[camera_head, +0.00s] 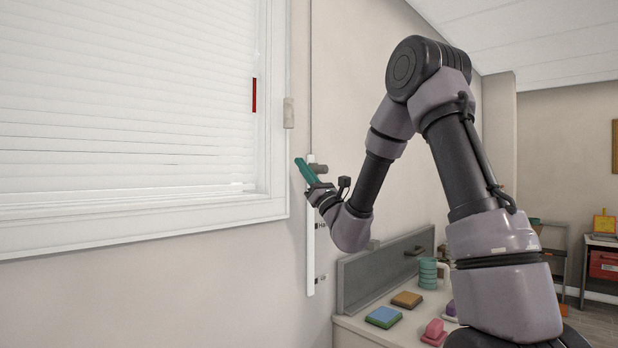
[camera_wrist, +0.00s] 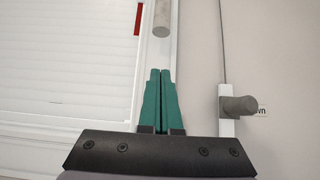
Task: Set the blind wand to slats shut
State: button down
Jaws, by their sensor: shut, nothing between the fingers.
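The window blind (camera_head: 120,100) has white horizontal slats that look nearly closed, with thin lines between them. What looks like the blind wand, a short grey rod end (camera_head: 289,113), is at the right side of the window frame. It also shows at the top of the wrist view (camera_wrist: 162,18), cut off by the upper edge. My gripper (camera_head: 298,161) is below the wand, with its teal fingers pointing up. In the wrist view the fingertips (camera_wrist: 160,71) are together and empty, with a gap between them and the wand's lower end.
A red strip (camera_head: 254,95) is on the blind's right edge. A white upright rail (camera_head: 311,245) with a grey knob (camera_wrist: 238,105) stands right of the window, close to my gripper. Below right, a counter holds a green mug (camera_head: 428,272) and several coloured blocks.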

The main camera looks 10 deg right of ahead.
jog(key=v, duration=0.3)
jog(key=shift+s+d+f, duration=0.1)
jog(key=shift+s+f, duration=0.15)
